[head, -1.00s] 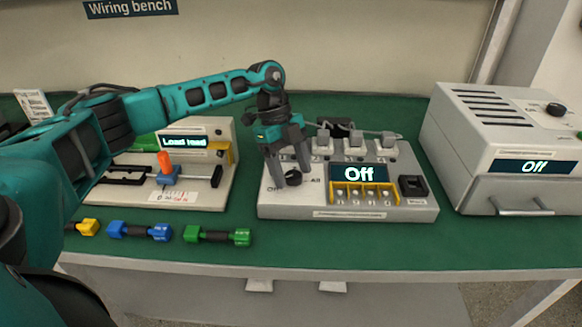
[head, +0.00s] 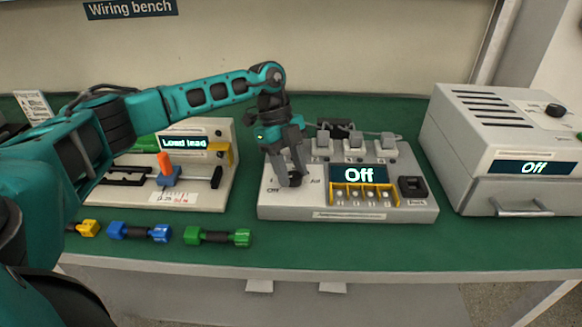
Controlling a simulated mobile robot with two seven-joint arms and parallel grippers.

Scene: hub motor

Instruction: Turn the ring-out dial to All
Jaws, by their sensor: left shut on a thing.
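The ring-out box (head: 300,211) is a light grey sloped unit in the middle of the bench. Its dark round dial (head: 295,179) sits on the left of its face, between printed "Off" and "All" labels that are partly covered. Its display (head: 358,174) reads "Off". My left gripper (head: 290,182) points down over the dial, with its fingers shut around it. The fingers hide much of the dial, so its pointer direction cannot be told. My right gripper does not show.
A "Load lead" fixture (head: 210,187) with an orange-topped lever stands to the left. Yellow, blue (head: 140,231) and green (head: 217,236) connectors lie along the front. A grey machine (head: 480,190) showing "Off" stands at right. The green mat between it and the ring-out box is clear.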

